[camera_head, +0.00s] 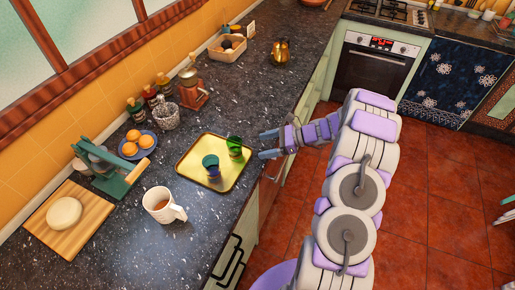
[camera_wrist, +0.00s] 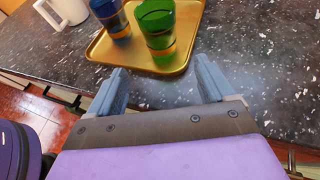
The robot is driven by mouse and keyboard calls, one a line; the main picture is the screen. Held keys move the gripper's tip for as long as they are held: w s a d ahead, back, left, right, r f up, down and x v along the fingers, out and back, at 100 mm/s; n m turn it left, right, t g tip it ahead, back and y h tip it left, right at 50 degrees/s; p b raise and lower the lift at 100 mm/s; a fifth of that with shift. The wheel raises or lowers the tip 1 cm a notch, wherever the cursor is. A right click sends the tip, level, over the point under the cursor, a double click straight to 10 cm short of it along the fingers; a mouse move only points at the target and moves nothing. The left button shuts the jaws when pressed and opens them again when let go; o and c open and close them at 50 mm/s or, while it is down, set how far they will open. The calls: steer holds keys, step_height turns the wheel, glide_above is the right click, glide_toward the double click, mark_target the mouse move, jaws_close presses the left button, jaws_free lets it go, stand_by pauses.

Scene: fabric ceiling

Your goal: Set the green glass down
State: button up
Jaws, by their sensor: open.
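The green glass (camera_head: 235,147) stands upright on a yellow tray (camera_head: 193,183) on the dark counter. In the wrist view the green glass (camera_wrist: 157,30) stands near the tray's edge, beyond my fingertips. A blue glass (camera_head: 211,166) stands beside it on the same tray, to the left; it also shows in the wrist view (camera_wrist: 111,17). My gripper (camera_head: 268,144) is open and empty, just right of the tray at the counter's edge. In the wrist view my gripper (camera_wrist: 160,76) has its fingers spread, apart from the glass.
A white mug (camera_head: 161,204) stands left of the tray, near the counter's front. A plate of oranges (camera_head: 137,146), a green press-like device (camera_head: 109,169) and a wooden board (camera_head: 67,221) lie farther left. The counter behind the tray, towards the brass pot (camera_head: 280,53), is clear.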

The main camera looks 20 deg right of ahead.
steer(key=shift+s+r, duration=0.1)
steer(key=shift+r, duration=0.15)
steer(key=s+a+r+n+g+h, duration=0.4)
steer(key=s+a+r+n+g, duration=0.3)
steer(key=s+a+r+n, duration=0.6)
steer(key=s+r+n+h, duration=0.3)
steer(key=s+n+h, duration=0.1)
steer(key=s, duration=0.9)
steer(key=s+r+n+h, duration=0.3)
steer(key=s+n+h, duration=0.1)
steer(key=s, duration=0.9)
steer(key=shift+n+h, duration=0.3)
steer(key=shift+n, duration=0.6)
steer(key=shift+d, duration=0.1)
